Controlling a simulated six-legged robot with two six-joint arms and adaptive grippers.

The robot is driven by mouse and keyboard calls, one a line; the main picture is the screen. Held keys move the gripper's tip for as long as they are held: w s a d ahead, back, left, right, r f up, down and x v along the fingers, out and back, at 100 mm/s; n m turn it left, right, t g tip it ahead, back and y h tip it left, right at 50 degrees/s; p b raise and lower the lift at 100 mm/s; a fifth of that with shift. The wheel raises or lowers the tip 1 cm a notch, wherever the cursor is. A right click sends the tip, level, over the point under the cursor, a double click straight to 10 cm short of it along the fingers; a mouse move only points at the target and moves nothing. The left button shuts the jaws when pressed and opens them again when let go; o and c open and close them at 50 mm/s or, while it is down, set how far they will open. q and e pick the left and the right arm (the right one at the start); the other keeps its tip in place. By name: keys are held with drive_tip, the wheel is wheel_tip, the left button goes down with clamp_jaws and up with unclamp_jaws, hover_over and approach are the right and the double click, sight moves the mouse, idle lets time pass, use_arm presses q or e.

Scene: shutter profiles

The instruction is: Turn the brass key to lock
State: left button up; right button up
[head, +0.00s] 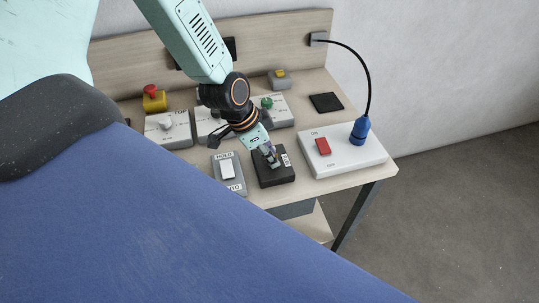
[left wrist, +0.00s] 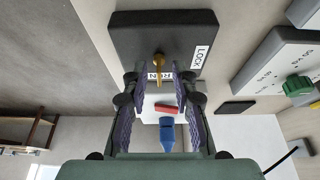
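The brass key (left wrist: 158,63) stands in the face of a black box (left wrist: 150,30) in the left wrist view. A LOCK label (left wrist: 200,58) is to the key's right; a second label (left wrist: 160,76), partly covered by the fingers, is below it. My left gripper (left wrist: 157,75) is open, with one finger on each side of the key and gaps between. In the head view the left gripper (head: 270,155) is over the black box (head: 275,179) and hides the key. My right gripper is not in view.
Left of the box is a grey switch plate (head: 229,187) with a white rocker. To the right is a white panel (head: 350,155) with a red switch (head: 323,146) and a blue plug (head: 360,130). Behind are a green knob (head: 267,102) and a red button (head: 151,91).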

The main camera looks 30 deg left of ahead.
use_arm(q)
drive_tip(key=shift+s+r, duration=0.1)
drive_tip(key=shift+c, duration=0.8)
clamp_jaws()
